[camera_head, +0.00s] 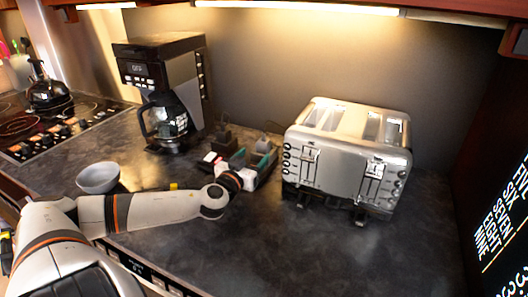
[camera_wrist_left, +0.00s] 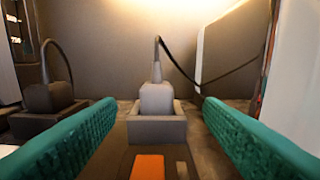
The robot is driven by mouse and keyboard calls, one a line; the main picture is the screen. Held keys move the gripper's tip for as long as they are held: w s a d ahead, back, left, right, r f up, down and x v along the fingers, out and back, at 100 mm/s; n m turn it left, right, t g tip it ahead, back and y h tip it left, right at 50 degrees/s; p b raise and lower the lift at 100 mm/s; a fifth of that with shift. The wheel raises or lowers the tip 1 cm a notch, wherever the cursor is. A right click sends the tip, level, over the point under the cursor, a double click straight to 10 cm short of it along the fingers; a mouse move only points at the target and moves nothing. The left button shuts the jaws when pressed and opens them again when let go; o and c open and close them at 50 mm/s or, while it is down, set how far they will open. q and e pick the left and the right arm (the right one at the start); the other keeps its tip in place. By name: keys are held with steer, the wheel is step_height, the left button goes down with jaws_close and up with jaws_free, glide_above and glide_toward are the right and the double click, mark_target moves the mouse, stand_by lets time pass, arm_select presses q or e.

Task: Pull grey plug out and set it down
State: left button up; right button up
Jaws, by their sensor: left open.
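In the left wrist view a grey plug (camera_wrist_left: 157,98) stands upright in a square socket of the power strip (camera_wrist_left: 158,130), its cord rising from its top. A second, darker plug (camera_wrist_left: 48,97) sits in another socket to the left. My left gripper (camera_wrist_left: 158,118) is open, its two green fingers on either side of the grey plug with gaps between. In the head view the left gripper (camera_head: 252,163) is at the power strip, between coffee maker and toaster; the grey plug is small and partly hidden there. My right gripper is not in view.
A silver toaster (camera_head: 345,152) stands right of the strip and a black coffee maker (camera_head: 168,85) behind left. A white bowl (camera_head: 98,177) sits left near my arm. The stove (camera_head: 55,122) is far left. The counter (camera_head: 290,240) in front of the toaster is clear.

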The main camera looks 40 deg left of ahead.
mark_target(261, 148)
arm_select(q)
steer(key=shift+p+x, duration=0.3)
steer(key=shift+x, duration=1.3)
steer(key=x, duration=0.2)
steer(key=p+x, duration=0.1)
steer(key=shift+w+a+f, duration=0.2)
steer(key=shift+w+a, duration=0.1)
steer(key=shift+a, duration=0.05)
steer(key=shift+w+a+f, duration=0.1)
steer(key=shift+w, duration=0.25)
steer(key=shift+c, duration=0.5)
steer(key=c, duration=1)
step_height(261, 148, up, 10)
steer(key=shift+f, duration=0.1)
